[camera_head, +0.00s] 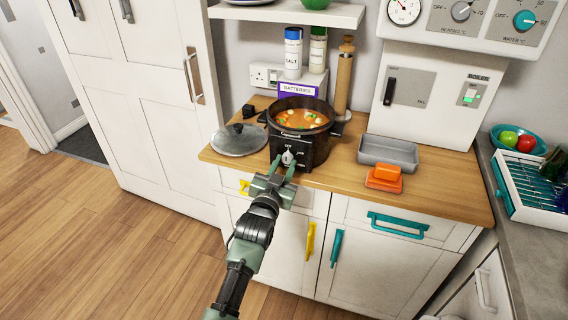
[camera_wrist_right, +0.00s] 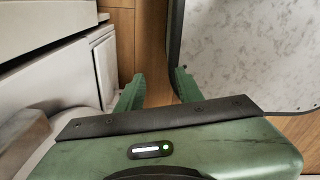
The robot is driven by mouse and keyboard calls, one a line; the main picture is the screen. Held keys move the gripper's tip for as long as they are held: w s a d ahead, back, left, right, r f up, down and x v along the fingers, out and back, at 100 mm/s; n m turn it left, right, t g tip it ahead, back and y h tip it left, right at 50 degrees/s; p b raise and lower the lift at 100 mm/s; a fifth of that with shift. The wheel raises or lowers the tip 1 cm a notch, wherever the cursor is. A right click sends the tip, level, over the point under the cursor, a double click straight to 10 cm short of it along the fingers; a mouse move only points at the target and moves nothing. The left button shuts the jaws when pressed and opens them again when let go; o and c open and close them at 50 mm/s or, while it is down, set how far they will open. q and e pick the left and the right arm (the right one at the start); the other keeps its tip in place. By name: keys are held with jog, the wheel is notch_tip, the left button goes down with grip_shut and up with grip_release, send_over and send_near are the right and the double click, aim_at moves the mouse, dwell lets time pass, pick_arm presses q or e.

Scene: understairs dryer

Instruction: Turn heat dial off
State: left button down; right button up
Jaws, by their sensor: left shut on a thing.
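A dark slow cooker (camera_head: 316,153) stands on the wooden worktop, lid off, with orange stew (camera_head: 300,119) inside. Its small pale heat dial (camera_head: 288,156) is on the front face. My left gripper (camera_head: 284,166) reaches up from the front, with its green fingers shut on the dial, one on each side. The fingers partly hide the dial, and its setting is too small to read. My right gripper (camera_wrist_right: 158,88) shows only in the right wrist view; its fingers are apart with nothing between them.
The glass lid (camera_head: 239,139) lies left of the cooker. A grey tray (camera_head: 388,152) and orange sponges (camera_head: 384,177) sit to its right. Bottles and a wooden mill (camera_head: 343,77) stand behind. In the right wrist view, a speckled grey surface (camera_wrist_right: 250,50) is close beside my right gripper.

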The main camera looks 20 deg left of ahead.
pick_arm(q)
jog(key=shift+f, duration=0.1)
dwell(0.4)
jog(key=c, duration=1.1)
grip_release()
jog(key=s, duration=0.7)
jog(key=shift+s+d+b, duration=0.1)
jog(key=shift+s+b, duration=0.2)
jog(key=shift+s, duration=0.1)
